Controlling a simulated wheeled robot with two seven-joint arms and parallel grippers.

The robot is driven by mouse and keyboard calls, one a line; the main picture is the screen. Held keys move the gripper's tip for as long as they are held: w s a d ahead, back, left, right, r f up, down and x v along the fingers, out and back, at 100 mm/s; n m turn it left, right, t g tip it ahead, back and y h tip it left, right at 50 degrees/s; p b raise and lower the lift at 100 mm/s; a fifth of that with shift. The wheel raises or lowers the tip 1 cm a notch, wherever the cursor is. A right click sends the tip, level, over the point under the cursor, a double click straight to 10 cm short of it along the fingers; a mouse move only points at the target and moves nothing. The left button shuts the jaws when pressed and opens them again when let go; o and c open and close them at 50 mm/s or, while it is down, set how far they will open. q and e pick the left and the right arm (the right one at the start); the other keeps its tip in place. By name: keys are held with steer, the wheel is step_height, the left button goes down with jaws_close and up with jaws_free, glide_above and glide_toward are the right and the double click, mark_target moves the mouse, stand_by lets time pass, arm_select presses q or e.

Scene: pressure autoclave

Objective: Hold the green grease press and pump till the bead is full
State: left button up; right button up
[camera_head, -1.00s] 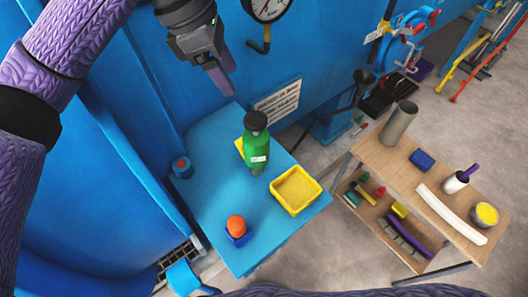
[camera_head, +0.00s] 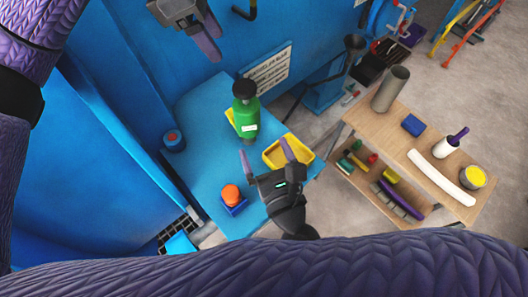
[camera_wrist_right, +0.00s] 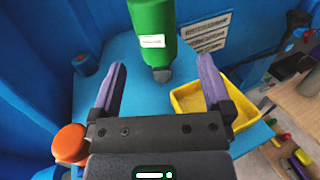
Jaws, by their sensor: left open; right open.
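The green grease press (camera_head: 244,122), with a dark cap and a white label, stands on the blue bench (camera_head: 205,120). My right gripper (camera_head: 266,155) is open and empty over the bench, in front of the press and partly over the yellow tray. In the right wrist view the green press (camera_wrist_right: 152,25) is beyond the two purple fingers, centred between them and not held; its top is cut off. My left gripper (camera_head: 213,42) is empty and open, high at the top, above and left of the press. I cannot make out a bead.
A yellow tray (camera_head: 272,154) lies right of the press. A wooden cart (camera_head: 385,130) with several items stands right.

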mark_target(251, 126)
steer(key=shift+w+a, duration=0.15)
steer(key=shift+a, duration=0.2)
steer(key=x, duration=0.9)
steer(key=shift+w, duration=0.1)
jaws_close()
